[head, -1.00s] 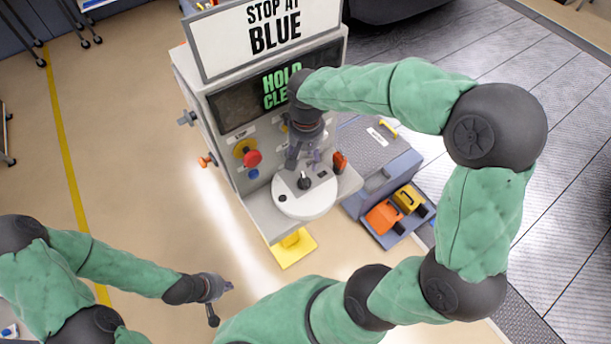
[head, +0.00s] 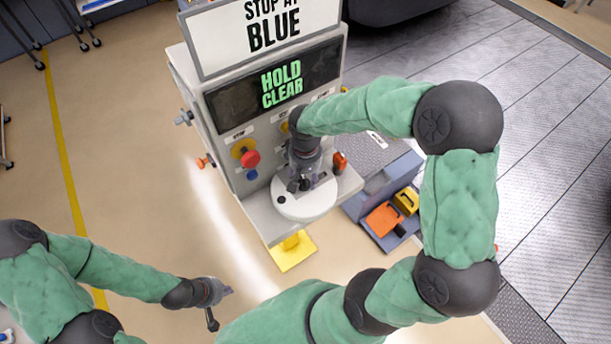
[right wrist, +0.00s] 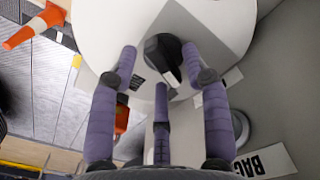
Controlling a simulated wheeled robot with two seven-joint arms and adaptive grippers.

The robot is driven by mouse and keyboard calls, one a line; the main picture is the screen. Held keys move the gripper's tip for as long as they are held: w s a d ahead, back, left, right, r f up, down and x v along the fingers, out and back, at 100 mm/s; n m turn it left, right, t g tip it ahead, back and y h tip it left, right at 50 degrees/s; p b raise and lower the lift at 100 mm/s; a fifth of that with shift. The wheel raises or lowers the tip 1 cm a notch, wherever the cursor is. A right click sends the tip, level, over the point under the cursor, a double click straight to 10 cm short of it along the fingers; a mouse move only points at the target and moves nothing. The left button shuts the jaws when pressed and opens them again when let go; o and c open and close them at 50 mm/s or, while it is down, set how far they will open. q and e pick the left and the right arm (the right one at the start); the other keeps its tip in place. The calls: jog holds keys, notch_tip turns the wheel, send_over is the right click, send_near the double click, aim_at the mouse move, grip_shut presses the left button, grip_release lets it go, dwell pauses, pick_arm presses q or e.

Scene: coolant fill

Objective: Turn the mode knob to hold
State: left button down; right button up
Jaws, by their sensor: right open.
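The mode knob (right wrist: 168,62) is dark, with a light pointer line, on a white round dial plate. In the right wrist view it lies between the purple fingertips of my right gripper (right wrist: 160,70), which is open. The fingers stand around the knob; I cannot tell whether they touch it. In the head view my right gripper (head: 303,182) is over the white dial plate (head: 312,207) and hides most of the knob. The display (head: 282,84) reads "HOLD CLEAR" in green. My left gripper (head: 220,292) hangs low at the left, away from the machine; its jaws are too small to judge.
A red button (head: 250,159) and a blue button (head: 251,175) are on the machine front, left of my right gripper. A red-orange part (head: 340,162) stands just right of the dial. An open bin with orange and yellow items (head: 384,218) is at the right.

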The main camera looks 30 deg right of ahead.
grip_shut()
jog(key=shift+w+n+p, duration=0.1)
jog(key=shift+n+p, duration=0.55)
jog(key=shift+n, duration=1.65)
grip_release()
notch_tip(320, 180, up, 12)
